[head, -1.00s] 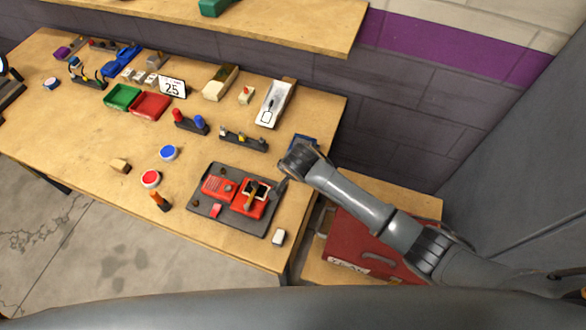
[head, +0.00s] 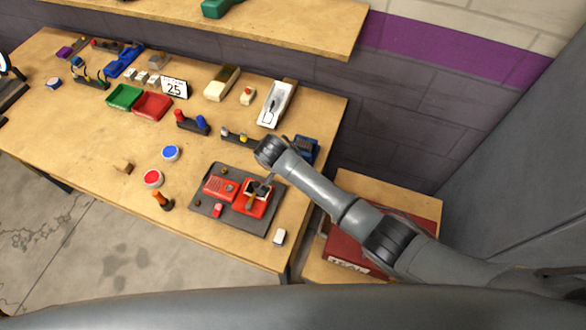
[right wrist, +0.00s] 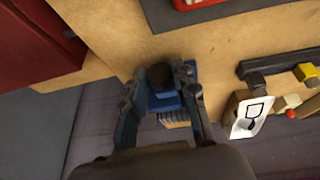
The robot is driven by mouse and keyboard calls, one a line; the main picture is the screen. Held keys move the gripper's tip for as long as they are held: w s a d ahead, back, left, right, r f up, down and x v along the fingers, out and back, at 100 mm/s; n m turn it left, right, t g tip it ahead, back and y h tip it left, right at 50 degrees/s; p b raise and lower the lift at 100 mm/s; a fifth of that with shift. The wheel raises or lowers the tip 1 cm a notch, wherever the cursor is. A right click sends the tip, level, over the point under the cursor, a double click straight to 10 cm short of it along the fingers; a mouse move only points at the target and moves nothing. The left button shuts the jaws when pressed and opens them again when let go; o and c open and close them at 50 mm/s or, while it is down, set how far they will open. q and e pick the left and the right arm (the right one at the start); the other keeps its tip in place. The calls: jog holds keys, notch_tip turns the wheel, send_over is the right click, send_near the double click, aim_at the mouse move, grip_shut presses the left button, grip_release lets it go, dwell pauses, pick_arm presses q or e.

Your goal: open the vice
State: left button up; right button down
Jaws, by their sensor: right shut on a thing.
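The blue vice (head: 306,149) stands at the right edge of the workbench, partly behind my right arm in the head view. In the right wrist view the vice (right wrist: 166,103) is below and between my fingers, with a dark round knob-like part (right wrist: 160,75) on its near side. My right gripper (right wrist: 160,82) has a fingertip on either side of that dark part and is shut on it. In the head view my right arm reaches in from the right, and its fingertips cannot be made out clearly. My left gripper is in neither view.
A red toolbox (head: 352,250) sits lower right, beyond the bench edge. The wall is close behind.

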dwell(0.4)
jog(key=c, duration=1)
grip_release()
jog(key=shift+c, duration=0.2)
jog(key=v, duration=0.7)
jog(key=shift+a+r, duration=0.2)
jog(key=shift+a, duration=0.1)
jog(key=shift+w, duration=0.1)
